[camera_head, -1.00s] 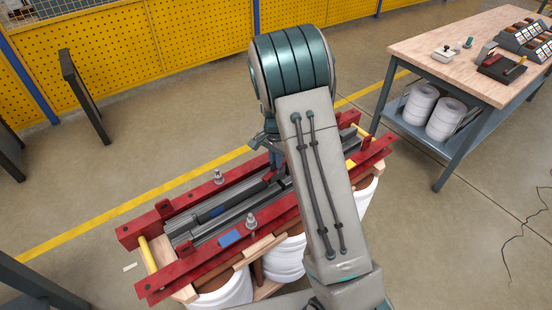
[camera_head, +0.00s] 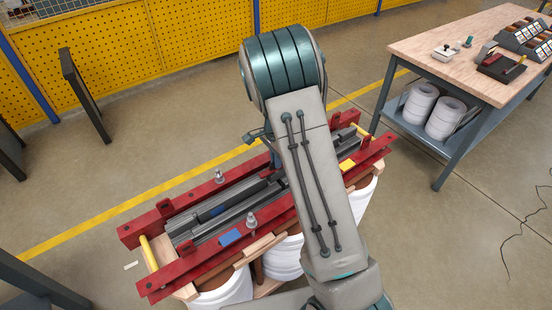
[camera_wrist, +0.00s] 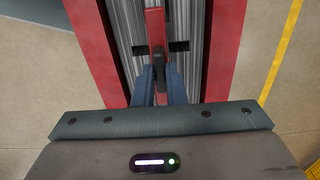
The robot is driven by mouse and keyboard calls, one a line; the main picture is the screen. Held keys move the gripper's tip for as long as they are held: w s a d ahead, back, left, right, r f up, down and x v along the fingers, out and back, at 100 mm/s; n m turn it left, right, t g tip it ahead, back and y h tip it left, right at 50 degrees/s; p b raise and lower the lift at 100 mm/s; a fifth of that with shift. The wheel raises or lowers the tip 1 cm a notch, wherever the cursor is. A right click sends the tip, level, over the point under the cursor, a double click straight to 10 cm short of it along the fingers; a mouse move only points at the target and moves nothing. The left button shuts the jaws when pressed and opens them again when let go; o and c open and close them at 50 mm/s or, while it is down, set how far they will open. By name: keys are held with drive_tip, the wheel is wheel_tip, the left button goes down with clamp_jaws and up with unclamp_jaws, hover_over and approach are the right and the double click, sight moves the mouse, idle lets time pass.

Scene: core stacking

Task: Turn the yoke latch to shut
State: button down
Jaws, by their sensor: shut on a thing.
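The yoke latch (camera_wrist: 155,28) is a red lever lying over the grey laminated core (camera_wrist: 125,30) in the wrist view. Its dark grip end sits between the blue fingers of my gripper (camera_wrist: 161,78), which is shut on it. The lever points nearly straight along the core, away from my gripper. In the head view the core (camera_head: 205,228) lies in a red clamping frame (camera_head: 190,262), and my arm hides the latch and the fingertips.
White coils (camera_head: 225,290) stand under the frame. A workbench (camera_head: 430,50) with small parts and white spools (camera_head: 418,104) on its shelf is at the right. A yellow perforated fence (camera_head: 180,40) runs behind.

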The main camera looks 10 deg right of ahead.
drive_tip(key=c, duration=1.5)
unclamp_jaws()
drive_tip(key=shift+r, duration=0.1)
wheel_tip(320, 180, up, 14)
drive_tip(key=shift+f, duration=0.1)
drive_tip(key=s+r+n+t, duration=0.1)
drive_tip(key=s+n, duration=0.3)
drive_tip(key=s, duration=0.4)
drive_tip(key=s+r+n+t, duration=0.1)
drive_tip(key=s+r+n, duration=0.2)
drive_tip(key=s, duration=0.6)
drive_tip(key=s+r+n, duration=0.2)
drive_tip(key=s+n, duration=0.4)
drive_tip(key=s, duration=0.3)
drive_tip(key=shift+s+r+t, duration=0.25)
drive_tip(key=shift+t, duration=0.15)
